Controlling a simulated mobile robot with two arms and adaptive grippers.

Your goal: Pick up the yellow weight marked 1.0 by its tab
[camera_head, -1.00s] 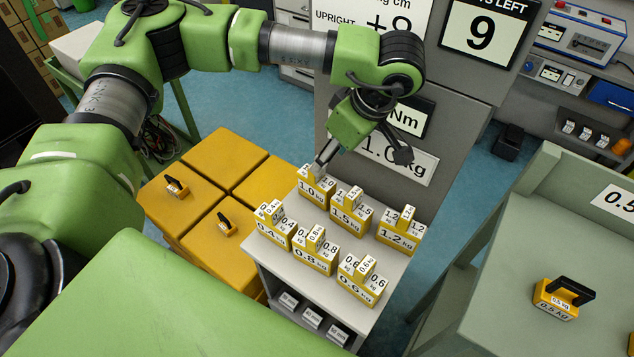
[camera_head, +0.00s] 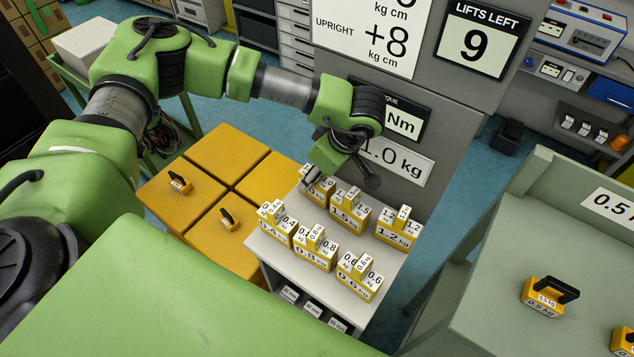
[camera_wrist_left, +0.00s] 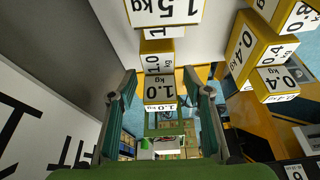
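The yellow weight marked 1.0 (camera_head: 319,192) stands at the back left of the grey stand, partly covered by my left gripper (camera_head: 312,178) in the head view. In the left wrist view the 1.0 weight (camera_wrist_left: 159,92) shows upside down, with white number labels. My left gripper (camera_wrist_left: 160,88) is open, with one finger on each side of the weight in that view. Gaps show between the fingers and the weight, and I cannot tell how deep the fingertips reach around the tab. My right gripper is not in view.
The 1.5 weight (camera_head: 349,215) stands close beside the 1.0 weight. The 0.4 (camera_head: 277,228), 0.8 (camera_head: 314,253), 0.6 (camera_head: 358,280) and 1.2 (camera_head: 397,233) weights share the stand (camera_head: 262,250). A grey panel (camera_head: 440,170) rises behind it. Orange blocks (camera_head: 220,160) lie left.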

